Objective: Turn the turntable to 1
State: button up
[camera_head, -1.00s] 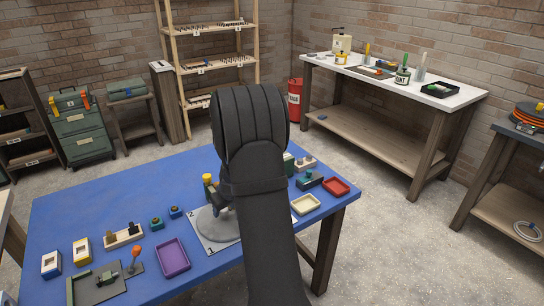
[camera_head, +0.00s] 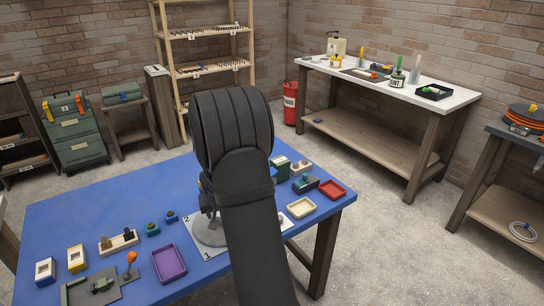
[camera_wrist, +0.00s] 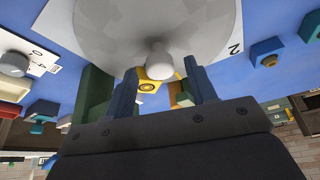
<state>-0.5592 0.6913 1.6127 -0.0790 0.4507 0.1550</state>
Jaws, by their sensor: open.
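The turntable is a grey disc (camera_head: 205,232) on a white card marked 1 and 2 on the blue table. In the head view my arm covers its right part. In the wrist view the disc (camera_wrist: 105,28) fills the top, with the number 2 on the card (camera_wrist: 235,47) to its right. A pale upright knob (camera_wrist: 159,60) stands at the disc's edge. My gripper (camera_wrist: 162,85) is open, its two blue fingers either side of the knob in the picture. I cannot tell whether they touch it. A yellow-topped thing (camera_wrist: 147,86) shows behind the knob.
On the blue table (camera_head: 120,195), a purple tray (camera_head: 169,263) lies left of the turntable. A board with an orange-knobbed lever (camera_head: 131,259) is at the front left.

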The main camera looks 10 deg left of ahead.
jog(key=v, duration=1.7)
jog(key=w+d+f, duration=0.1)
jog(key=w+d, duration=0.3)
jog(key=w, duration=0.3)
jog(key=w+d+f+m, duration=0.1)
jog(key=w+d, duration=0.3)
jog(key=w, duration=0.3)
jog(key=w+d+f+m, duration=0.1)
jog(key=w+d+f, duration=0.1)
jog(key=w, duration=0.5)
jog(key=shift+w+d+h, duration=0.3)
jog(key=shift+d+h, duration=0.1)
jog(key=shift+d, duration=0.5)
jog(key=shift+w+d+r, duration=0.2)
jog(key=shift+w, duration=0.1)
jog(key=shift+v, duration=1)
jog(key=shift+w+a, duration=0.15)
jog(key=shift+a, duration=0.1)
